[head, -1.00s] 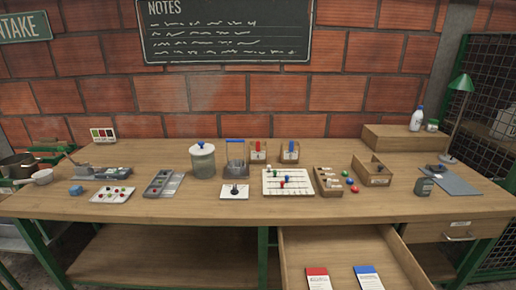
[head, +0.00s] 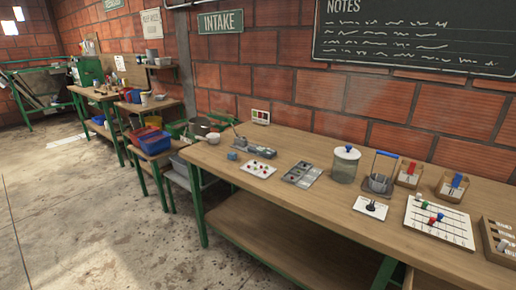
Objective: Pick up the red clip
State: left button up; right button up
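A small red upright piece (head: 411,168), which looks like the red clip, stands in a small wooden holder (head: 401,179) with a white label, at the right of the workbench. It is too small to make out its exact shape. A similar blue piece (head: 457,181) stands in a matching holder (head: 445,192) just to its right. Neither of my grippers shows in the head view, so their distance from the red piece cannot be seen.
Open concrete floor (head: 80,220) lies at the left.

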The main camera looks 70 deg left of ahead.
aim_at(413, 163)
jog(key=u, duration=2.45)
jog(key=z, duration=1.5)
jog(key=i+j+z, duration=0.2)
jog(key=z, duration=0.15)
jog(key=i+j+z, duration=0.3)
jog(key=j+z, duration=0.35)
jog(key=i+j+z, duration=0.15)
jog(key=j+z, duration=0.85)
jog(key=j, duration=0.15)
